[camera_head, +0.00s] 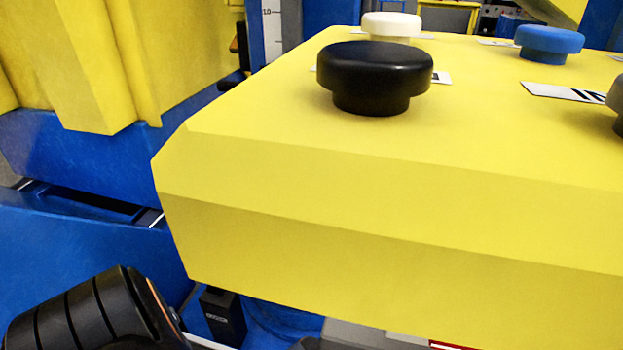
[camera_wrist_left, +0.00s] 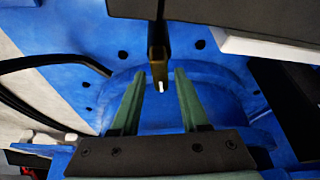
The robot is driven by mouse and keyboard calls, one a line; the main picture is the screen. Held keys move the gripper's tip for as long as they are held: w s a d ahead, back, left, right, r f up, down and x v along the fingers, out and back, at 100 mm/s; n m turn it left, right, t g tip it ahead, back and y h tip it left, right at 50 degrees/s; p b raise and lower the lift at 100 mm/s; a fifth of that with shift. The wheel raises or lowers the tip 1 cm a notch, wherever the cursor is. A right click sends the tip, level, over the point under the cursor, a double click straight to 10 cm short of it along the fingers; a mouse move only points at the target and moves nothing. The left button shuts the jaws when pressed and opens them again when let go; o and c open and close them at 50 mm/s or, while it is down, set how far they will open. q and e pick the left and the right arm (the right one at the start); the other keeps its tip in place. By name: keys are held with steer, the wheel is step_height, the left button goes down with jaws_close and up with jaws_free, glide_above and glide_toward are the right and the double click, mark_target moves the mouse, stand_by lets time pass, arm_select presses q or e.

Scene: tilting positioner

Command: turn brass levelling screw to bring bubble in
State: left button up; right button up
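In the left wrist view, my left gripper (camera_wrist_left: 160,72) has two green fingers standing apart with a clear gap. A narrow brownish, brass-coloured piece (camera_wrist_left: 157,55) with a small white mark at its end hangs between the fingertips, with a gap visible on each side. It may be the brass levelling screw, but I cannot tell for sure. No bubble shows in either view. The left fingers do not show in the head view, only a black part of my arm at the lower left. My right gripper is in neither view.
A large yellow box (camera_head: 400,220) fills much of the head view. It carries a black knob (camera_head: 372,75), a white knob (camera_head: 391,24) and a blue knob (camera_head: 548,42). In the wrist view, a dark block sits just above the fingertips, and a blue bolted structure (camera_wrist_left: 230,90) lies behind.

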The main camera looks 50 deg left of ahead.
arm_select(q)
jaws_close()
stand_by(0.3)
steer(key=shift+a+r+m+h+p, duration=0.15)
steer(key=shift+m+h+p, duration=0.25)
steer(key=shift+m+p, duration=0.55)
steer(key=shift+s+m+t+h, duration=0.1)
steer(key=shift+m+t+h, duration=0.25)
steer(key=shift+m, duration=0.9)
steer(key=shift+o, duration=1)
jaws_free()
